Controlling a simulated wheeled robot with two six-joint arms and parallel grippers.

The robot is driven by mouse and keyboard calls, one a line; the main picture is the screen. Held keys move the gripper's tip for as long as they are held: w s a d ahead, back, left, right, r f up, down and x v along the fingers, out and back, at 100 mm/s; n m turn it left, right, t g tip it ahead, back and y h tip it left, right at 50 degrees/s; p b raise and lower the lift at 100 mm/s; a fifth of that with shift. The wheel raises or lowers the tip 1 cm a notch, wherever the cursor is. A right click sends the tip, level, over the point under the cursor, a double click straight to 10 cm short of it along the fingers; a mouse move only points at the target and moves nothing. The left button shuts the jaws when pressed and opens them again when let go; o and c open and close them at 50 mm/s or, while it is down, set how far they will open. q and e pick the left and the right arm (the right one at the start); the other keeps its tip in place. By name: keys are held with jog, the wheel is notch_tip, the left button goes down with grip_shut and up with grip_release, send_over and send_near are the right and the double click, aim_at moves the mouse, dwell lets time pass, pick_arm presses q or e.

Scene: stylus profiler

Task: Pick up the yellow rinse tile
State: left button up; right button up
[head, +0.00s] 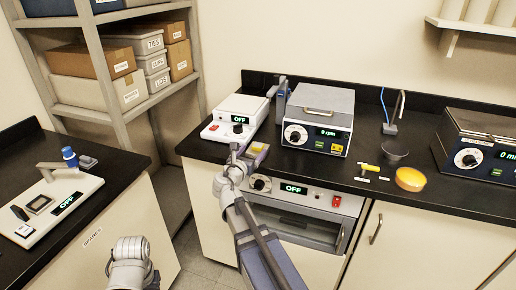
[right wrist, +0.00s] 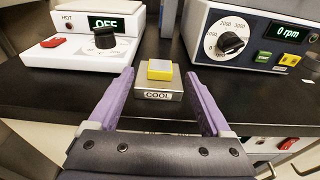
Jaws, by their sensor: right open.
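The yellow rinse tile (right wrist: 160,70), a small yellow block with a grey top, sits on a metal block labelled COOL (right wrist: 158,96) in the right wrist view. My right gripper (right wrist: 160,76) is open, its purple fingers to either side of the tile and block in the picture. I see no contact with the tile. In the head view the right gripper (head: 246,156) is at the counter's front edge, partly covering the tile's spot. My left gripper does not show.
A white hot plate (right wrist: 85,45) reading OFF stands left of the tile, and an rpm device (right wrist: 245,40) stands right. In the head view a yellow round dish (head: 410,179) and a yellow-handled tool (head: 370,168) lie farther right on the black counter (head: 315,170).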

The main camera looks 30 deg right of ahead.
aim_at(257, 146)
jog(key=b+x, duration=0.1)
jog(key=x, duration=0.4)
jog(key=shift+f, duration=0.15)
grip_shut()
dwell(0.4)
